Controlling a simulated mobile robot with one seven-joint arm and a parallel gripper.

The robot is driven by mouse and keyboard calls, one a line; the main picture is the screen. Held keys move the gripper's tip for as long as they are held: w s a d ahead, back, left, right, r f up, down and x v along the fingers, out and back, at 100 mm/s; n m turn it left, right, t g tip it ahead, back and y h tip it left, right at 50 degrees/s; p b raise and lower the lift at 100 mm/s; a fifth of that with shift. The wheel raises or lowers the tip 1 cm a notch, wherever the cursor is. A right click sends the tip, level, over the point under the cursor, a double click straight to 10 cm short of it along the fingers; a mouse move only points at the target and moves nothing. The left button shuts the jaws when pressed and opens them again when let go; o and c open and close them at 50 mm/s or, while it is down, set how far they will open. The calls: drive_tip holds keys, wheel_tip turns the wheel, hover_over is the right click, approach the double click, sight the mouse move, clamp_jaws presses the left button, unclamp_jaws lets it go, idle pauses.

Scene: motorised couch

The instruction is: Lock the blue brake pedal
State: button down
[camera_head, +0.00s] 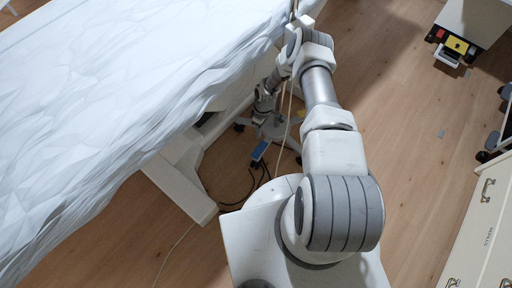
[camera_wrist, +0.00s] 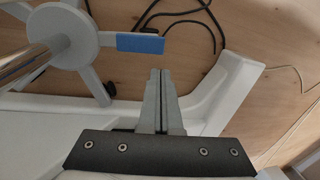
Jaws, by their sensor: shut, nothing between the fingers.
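The blue brake pedal (camera_head: 259,151) is a small flat blue plate low near the floor, at the foot of a grey wheeled stand beside the couch. It also shows in the wrist view (camera_wrist: 141,43), upper middle, on a grey arm from the stand's round hub (camera_wrist: 61,36). My gripper (camera_wrist: 160,71) is shut and empty. In the picture its fingertips lie just below the pedal, with a gap between; the depth between them is hard to judge. In the head view the gripper is hard to make out near the stand, beyond my arm.
The white-covered couch (camera_head: 120,100) fills the left. Its pale base frame (camera_head: 180,185) reaches toward my body, and also shows in the wrist view (camera_wrist: 225,90). Dark cables (camera_wrist: 180,14) lie on the floor beyond the pedal. A white drawer cabinet (camera_head: 482,235) stands right. Wooden floor between is mostly clear.

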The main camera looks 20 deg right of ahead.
sight(254, 157)
drive_tip(key=f+b, duration=0.1)
drive_tip(key=f, duration=0.3)
drive_tip(key=s+a+f+b, duration=0.1)
drive_tip(key=f+b, duration=0.1)
drive_tip(key=f, duration=0.3)
drive_tip(key=a+f+b, duration=0.1)
drive_tip(key=f+b, duration=0.1)
drive_tip(key=f, duration=0.2)
drive_tip(key=shift+s+f, duration=0.25)
drive_tip(key=shift+s, duration=0.15)
drive_tip(key=shift+s+a+t+h+p, duration=0.2)
drive_tip(key=shift+s+t+h+p, duration=0.1)
drive_tip(key=shift+p, duration=0.3)
drive_tip(key=shift+s+a+f+t+h+p, duration=0.1)
drive_tip(key=shift+a+f+t+h+p, duration=0.05)
drive_tip(key=shift+f+t+h+p, duration=0.2)
drive_tip(key=shift+f, duration=0.1)
drive_tip(key=shift+s+a+f+t+h+b, duration=0.15)
drive_tip(key=shift+a+f+t+h+b, duration=0.15)
drive_tip(key=shift+f+b, duration=0.3)
drive_tip(key=shift+d+r, duration=0.1)
drive_tip(key=shift+r, duration=0.2)
